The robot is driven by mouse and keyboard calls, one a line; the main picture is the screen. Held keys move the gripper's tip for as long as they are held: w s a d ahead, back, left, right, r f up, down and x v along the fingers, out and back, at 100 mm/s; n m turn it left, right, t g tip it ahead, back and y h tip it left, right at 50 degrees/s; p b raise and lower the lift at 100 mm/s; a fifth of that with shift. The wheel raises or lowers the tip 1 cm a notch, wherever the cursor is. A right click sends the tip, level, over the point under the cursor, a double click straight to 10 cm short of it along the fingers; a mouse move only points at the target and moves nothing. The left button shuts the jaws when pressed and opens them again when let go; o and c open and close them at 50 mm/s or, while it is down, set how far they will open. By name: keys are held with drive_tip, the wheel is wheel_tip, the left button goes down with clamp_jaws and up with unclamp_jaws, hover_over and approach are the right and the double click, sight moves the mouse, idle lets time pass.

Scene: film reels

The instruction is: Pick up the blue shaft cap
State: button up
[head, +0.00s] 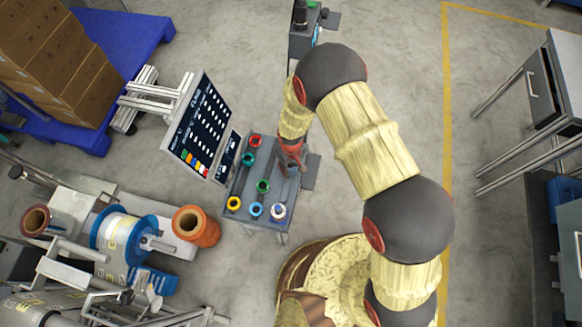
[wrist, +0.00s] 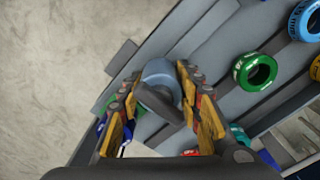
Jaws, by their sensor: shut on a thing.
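My gripper (wrist: 159,78) is closed around a round blue-grey cap (wrist: 158,70) in the wrist view, with one finger on each side. A darker grey part sits in front of the cap and hides some of it. In the head view my gripper (head: 291,165) is over the right side of the small grey cart (head: 243,216). The cap is too small and covered to make out there. I cannot tell whether the cap touches the cart.
The cart top carries several coloured rings: red (head: 254,141), teal (head: 248,159), green (head: 263,186), yellow (head: 233,202) and blue (head: 256,210). A screen (head: 203,128) stands close on the left. Reel machinery (head: 122,240) is at lower left.

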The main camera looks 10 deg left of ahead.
drive_tip(key=c, duration=0.6)
